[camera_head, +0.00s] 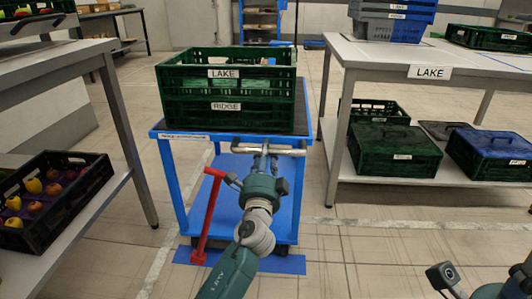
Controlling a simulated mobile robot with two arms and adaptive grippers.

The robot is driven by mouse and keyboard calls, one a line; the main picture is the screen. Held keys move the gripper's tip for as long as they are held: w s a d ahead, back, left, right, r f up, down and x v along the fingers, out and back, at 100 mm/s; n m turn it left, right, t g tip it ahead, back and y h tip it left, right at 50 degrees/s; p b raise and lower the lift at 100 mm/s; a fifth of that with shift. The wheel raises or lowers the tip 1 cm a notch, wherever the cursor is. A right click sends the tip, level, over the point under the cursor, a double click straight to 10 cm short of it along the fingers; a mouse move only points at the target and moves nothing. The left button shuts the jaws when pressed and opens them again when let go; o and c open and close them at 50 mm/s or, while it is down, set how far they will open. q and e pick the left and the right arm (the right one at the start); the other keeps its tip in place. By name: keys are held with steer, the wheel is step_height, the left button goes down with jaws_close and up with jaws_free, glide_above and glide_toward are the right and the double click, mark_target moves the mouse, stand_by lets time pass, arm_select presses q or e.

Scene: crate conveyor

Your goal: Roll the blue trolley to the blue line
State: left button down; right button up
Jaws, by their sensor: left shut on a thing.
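The blue trolley (165,190) stands in the middle of the head view, with a metal push bar (290,151) on its near side. My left gripper (264,153) is shut on this bar. A red bar (208,215) slants down at the trolley's near left side. A blue strip (285,265) lies on the floor at the trolley's near end, partly hidden by my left arm. Another bit of blue (310,44) shows at floor level far behind the trolley. Part of my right gripper (443,278) shows at the bottom right; its opening is unclear.
Two stacked green crates, LAKE (225,84) above RIDGE (225,116), ride on the trolley. A table (385,52) stands close on the right, with lidded crates on its lower shelf. A left bench (50,66) has a black fruit crate (75,205) below. Floor shows beyond the trolley.

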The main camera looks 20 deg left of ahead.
arm_select(q)
steer(key=c, duration=1.4)
jaws_free()
steer(key=shift+c, duration=0.2)
steer(key=v, duration=1.2)
